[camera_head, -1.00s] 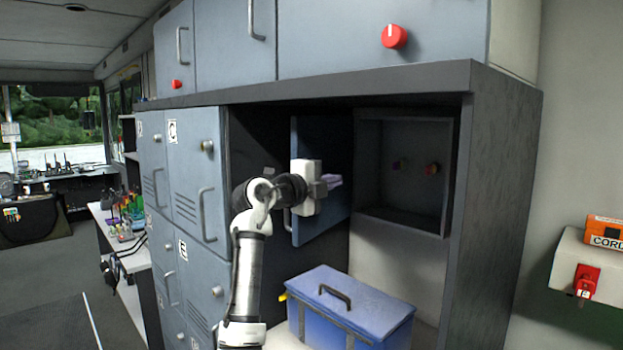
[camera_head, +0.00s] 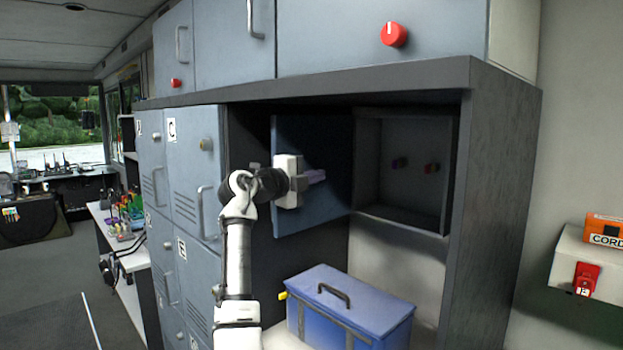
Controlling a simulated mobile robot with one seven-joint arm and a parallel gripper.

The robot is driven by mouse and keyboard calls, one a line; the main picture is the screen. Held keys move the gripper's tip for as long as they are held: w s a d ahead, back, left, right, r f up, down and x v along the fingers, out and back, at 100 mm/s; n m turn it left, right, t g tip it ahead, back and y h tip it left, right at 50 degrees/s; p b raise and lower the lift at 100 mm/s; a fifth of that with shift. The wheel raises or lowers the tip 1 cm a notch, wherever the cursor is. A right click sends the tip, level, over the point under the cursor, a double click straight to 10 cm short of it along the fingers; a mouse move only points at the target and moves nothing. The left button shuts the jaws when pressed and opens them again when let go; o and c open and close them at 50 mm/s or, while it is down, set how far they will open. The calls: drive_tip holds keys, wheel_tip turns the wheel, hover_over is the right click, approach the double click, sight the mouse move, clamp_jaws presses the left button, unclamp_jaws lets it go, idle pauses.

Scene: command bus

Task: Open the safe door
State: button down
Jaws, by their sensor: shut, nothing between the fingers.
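The safe (camera_head: 453,165) is a dark grey box set in the upper right of the recess, and its inside shows. Its blue-grey door (camera_head: 315,215) stands swung wide open on the left side of the safe, facing partly toward me. I cannot tell whether the fingers touch the door. The door's handle is hidden from view.
A blue case (camera_head: 365,300) with a black handle sits on the shelf below the safe. Grey lockers (camera_head: 193,170) stand close on the left of my arm. The dark cabinet side wall (camera_head: 500,190) bounds the recess on the right. An overhead ledge (camera_head: 330,92) runs above.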

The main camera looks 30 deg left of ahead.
drive_tip(key=d+b, duration=0.1)
drive_tip(key=s+d+b, duration=0.1)
drive_tip(key=d+b, duration=0.1)
drive_tip(key=s+d+b, duration=0.1)
drive_tip(key=d, duration=0.1)
drive_tip(key=shift+d, duration=0.15)
idle(0.4)
drive_tip(key=b+v, duration=0.3)
drive_tip(key=v, duration=2.2)
drive_tip(key=shift+b, duration=0.4)
drive_tip(key=shift+w, duration=0.1)
